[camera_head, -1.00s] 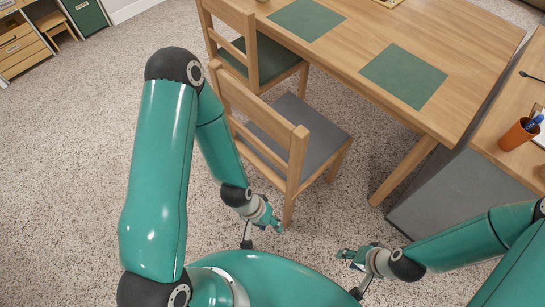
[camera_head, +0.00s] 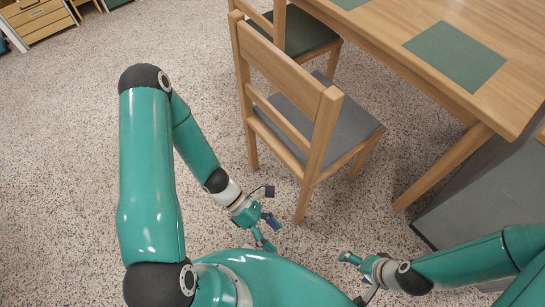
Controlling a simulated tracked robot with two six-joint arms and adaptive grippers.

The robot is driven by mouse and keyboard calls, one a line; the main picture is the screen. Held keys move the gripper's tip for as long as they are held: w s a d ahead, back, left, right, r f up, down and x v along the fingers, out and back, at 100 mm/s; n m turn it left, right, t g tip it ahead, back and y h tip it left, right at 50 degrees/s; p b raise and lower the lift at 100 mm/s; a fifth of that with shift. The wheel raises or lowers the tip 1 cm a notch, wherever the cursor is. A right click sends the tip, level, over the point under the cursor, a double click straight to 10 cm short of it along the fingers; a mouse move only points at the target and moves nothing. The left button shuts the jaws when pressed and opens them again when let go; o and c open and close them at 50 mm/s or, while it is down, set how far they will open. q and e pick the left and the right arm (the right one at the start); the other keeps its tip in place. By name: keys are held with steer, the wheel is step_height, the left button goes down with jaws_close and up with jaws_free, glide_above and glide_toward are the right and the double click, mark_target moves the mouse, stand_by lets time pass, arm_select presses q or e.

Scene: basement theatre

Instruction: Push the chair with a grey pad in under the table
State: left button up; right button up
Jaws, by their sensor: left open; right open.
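The chair with a grey pad (camera_head: 330,122) stands upright on the carpet, its wooden backrest towards me and its seat pointing to the table. It is pulled out, with a gap between its seat and the table's near edge. The wooden table (camera_head: 430,22) fills the upper right. My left gripper (camera_head: 266,230) is open and empty, low in front of the chair's near leg and apart from it. My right gripper (camera_head: 348,258) is open and empty to the right, also apart from the chair.
A second chair with a green pad (camera_head: 300,30) stands behind, by the table. Green placemats (camera_head: 456,54) lie on the table. A grey cabinet side (camera_head: 470,195) is at the right, beside the table leg (camera_head: 440,168). Speckled carpet at the left is clear.

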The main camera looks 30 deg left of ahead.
arm_select(q)
steer(key=w+a+f+n+t+h+b, duration=0.2)
steer(key=w+a+f+n+t+b, duration=0.35)
steer(key=w+n+t, duration=0.45)
steer(key=n+t+y+b, duration=0.6)
steer(key=n+t+b, duration=0.15)
steer(key=n, duration=0.65)
glide_toward(279, 142)
steer(key=shift+t, duration=0.35)
steer(key=x, duration=0.6)
steer(key=f+x, duration=0.1)
steer(key=x, duration=0.2)
steer(key=shift+w+d, duration=0.25)
steer(key=shift+w, duration=0.05)
arm_select(e)
step_height(279, 142, down, 16)
steer(key=shift+f, duration=0.25)
arm_select(q)
steer(key=shift+f, duration=0.1)
jaws_close()
